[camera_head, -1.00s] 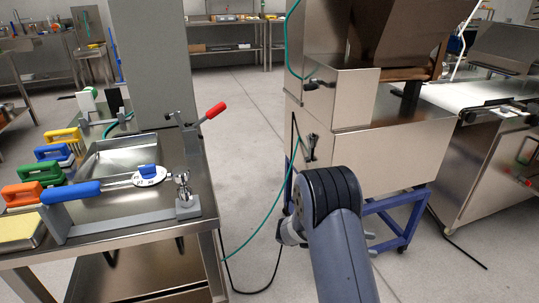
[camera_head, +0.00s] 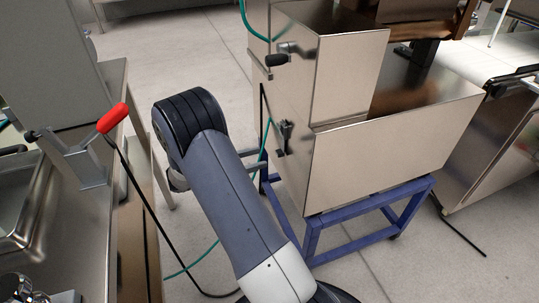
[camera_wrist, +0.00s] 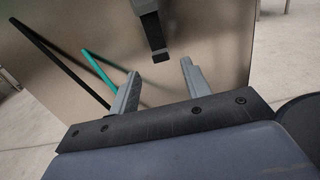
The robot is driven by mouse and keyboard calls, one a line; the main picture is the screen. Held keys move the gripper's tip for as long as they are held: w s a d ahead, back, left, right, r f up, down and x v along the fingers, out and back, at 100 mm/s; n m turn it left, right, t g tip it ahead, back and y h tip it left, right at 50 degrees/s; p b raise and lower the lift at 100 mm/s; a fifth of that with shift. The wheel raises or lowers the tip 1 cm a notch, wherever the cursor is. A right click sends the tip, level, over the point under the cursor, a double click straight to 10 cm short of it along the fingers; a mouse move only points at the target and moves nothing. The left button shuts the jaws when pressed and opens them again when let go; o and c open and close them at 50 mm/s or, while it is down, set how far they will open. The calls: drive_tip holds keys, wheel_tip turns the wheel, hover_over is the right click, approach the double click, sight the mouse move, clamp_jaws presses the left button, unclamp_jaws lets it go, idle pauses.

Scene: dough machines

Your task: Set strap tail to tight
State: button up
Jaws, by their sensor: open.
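A dark strap-like piece (camera_head: 285,137) hangs on the near side panel of the steel machine (camera_head: 390,150); I take it for the strap tail, but its markings are too small to read. In the wrist view a black hanging piece (camera_wrist: 151,28), likely the same one, shows at the top, its lower end just beyond and between the fingertips. My gripper (camera_head: 264,158) is just in front of the panel, below and left of the piece. In the wrist view my gripper (camera_wrist: 160,69) is open, with nothing between its fingers. I see no contact.
A black-handled lever (camera_head: 278,60) sits higher on the machine. A black cable and a green hose (camera_head: 200,258) run near its left side. The blue stand (camera_head: 365,232) is below. A steel table (camera_head: 85,240) with a red-handled clamp (camera_head: 112,118) is at left.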

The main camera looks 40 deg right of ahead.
sight(276, 153)
drive_tip(key=b+x, duration=0.1)
drive_tip(key=x, duration=0.4)
drive_tip(key=shift+d, duration=0.25)
drive_tip(key=shift+c, duration=0.5)
clamp_jaws()
